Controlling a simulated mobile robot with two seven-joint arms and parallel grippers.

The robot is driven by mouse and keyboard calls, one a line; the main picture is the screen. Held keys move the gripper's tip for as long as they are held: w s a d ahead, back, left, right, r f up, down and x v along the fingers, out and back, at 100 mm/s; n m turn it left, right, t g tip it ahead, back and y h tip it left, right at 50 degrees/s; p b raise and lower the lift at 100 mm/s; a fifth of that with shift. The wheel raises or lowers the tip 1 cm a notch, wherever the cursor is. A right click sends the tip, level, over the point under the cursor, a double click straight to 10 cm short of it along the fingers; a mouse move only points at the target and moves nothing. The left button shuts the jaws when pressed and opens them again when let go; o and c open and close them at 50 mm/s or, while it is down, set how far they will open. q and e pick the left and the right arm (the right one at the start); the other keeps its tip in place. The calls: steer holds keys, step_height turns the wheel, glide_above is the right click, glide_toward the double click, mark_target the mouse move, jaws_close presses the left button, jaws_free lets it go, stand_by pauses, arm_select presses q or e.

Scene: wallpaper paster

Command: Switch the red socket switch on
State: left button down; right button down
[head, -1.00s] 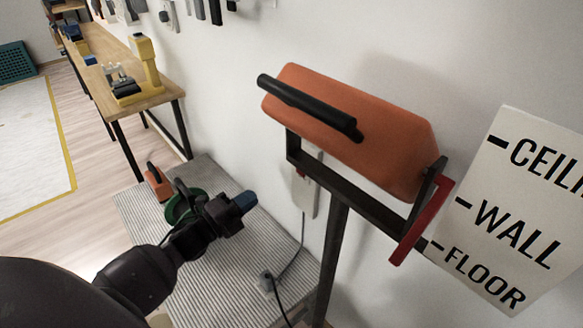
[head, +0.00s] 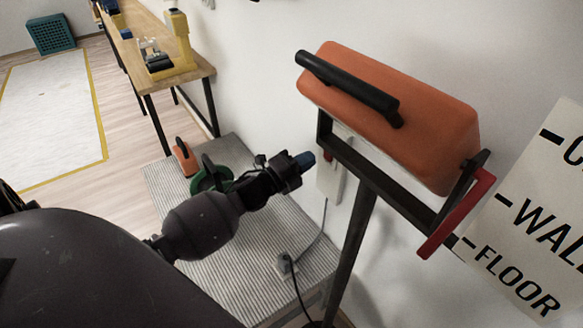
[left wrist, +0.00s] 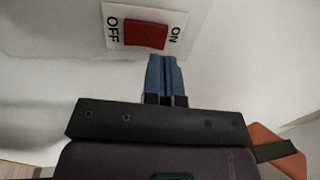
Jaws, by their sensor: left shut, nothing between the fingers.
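The red socket switch (left wrist: 145,34) shows in the left wrist view on a white plate, with OFF at its left end and ON at its right. I cannot tell which end is pressed in. In the head view the white socket box (head: 330,183) is on the wall behind the stand, partly hidden by its frame. My left gripper (head: 308,160) is shut and empty, its blue fingertips close to the box. In the left wrist view the left gripper's fingertips (left wrist: 162,58) lie just below the switch's ON half; contact cannot be told. My right gripper is not in view.
An orange machine with a black handle (head: 400,115) stands on a dark stand (head: 355,235) at the right. A wall sign (head: 530,220) is beside it. A grey ribbed platform (head: 240,265) is below my arm, with a cable and plug (head: 287,265). A wooden workbench (head: 195,75) is behind.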

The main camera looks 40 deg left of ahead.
arm_select(q)
steer(key=x, duration=0.4)
stand_by(0.3)
